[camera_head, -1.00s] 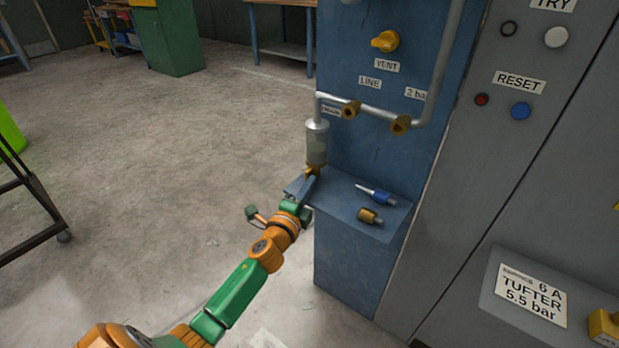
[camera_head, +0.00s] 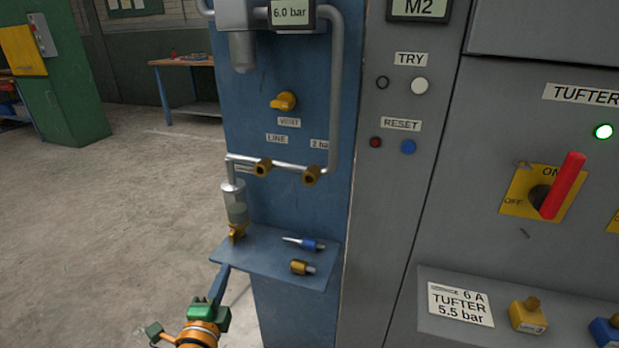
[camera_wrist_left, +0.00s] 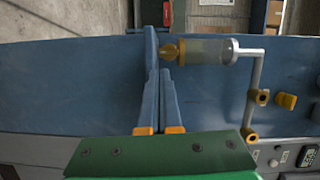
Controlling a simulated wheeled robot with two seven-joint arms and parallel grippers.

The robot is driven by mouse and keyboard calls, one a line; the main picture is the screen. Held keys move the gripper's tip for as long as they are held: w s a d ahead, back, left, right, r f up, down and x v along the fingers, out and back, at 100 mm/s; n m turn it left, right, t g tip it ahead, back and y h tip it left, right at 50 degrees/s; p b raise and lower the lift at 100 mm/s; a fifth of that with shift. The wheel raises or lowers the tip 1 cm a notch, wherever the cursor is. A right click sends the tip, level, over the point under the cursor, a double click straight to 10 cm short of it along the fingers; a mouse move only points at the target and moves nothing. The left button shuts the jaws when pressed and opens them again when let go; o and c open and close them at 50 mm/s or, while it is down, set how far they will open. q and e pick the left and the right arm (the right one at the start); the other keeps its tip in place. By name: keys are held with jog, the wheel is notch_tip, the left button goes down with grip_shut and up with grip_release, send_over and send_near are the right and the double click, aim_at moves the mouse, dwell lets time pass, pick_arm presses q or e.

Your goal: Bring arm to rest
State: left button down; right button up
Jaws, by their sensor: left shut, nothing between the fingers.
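My left gripper (camera_head: 226,267) is low at the left of the head view, shut and empty. Its blue-grey fingers point up just below the left end of the small blue shelf (camera_head: 262,262). In the left wrist view the two fingers (camera_wrist_left: 163,72) converge close to the shelf, and I cannot tell whether they touch it. The brass drain tap (camera_head: 237,231) under the clear bowl (camera_head: 236,205) is above and apart from the fingers. It also shows in the left wrist view (camera_wrist_left: 169,51). My right gripper is in neither view.
A blue-tipped fitting (camera_head: 308,244) and a brass fitting (camera_head: 301,267) lie on the shelf. The blue panel (camera_head: 330,100) carries pipes and a yellow vent knob (camera_head: 284,101). A grey cabinet with a red-handled switch (camera_head: 562,187) stands right. Floor at left is clear.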

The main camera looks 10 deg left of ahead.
pick_arm(q)
jog(key=s+d+f+n+g+h, duration=0.2)
jog(key=s+d+f+n+g, duration=0.45)
jog(key=s, duration=0.45)
jog(key=s+d+f+n+g+h, duration=0.2)
jog(key=s+d+f+n+g, duration=0.45)
jog(key=s, duration=0.45)
notch_tip(320, 180, down, 15)
jog(key=s+a+g, duration=0.1)
jog(key=g, duration=0.1)
jog(key=s+a+f+g, duration=0.1)
jog(key=s+a+f, duration=0.1)
jog(key=s+f, duration=0.95)
notch_tip(320, 180, up, 17)
jog(key=s+p, duration=0.1)
jog(key=p, duration=1.6)
jog(key=shift+s+a+m+p, duration=0.15)
jog(key=shift+s+m+p, duration=0.15)
jog(key=shift+s+p, duration=0.05)
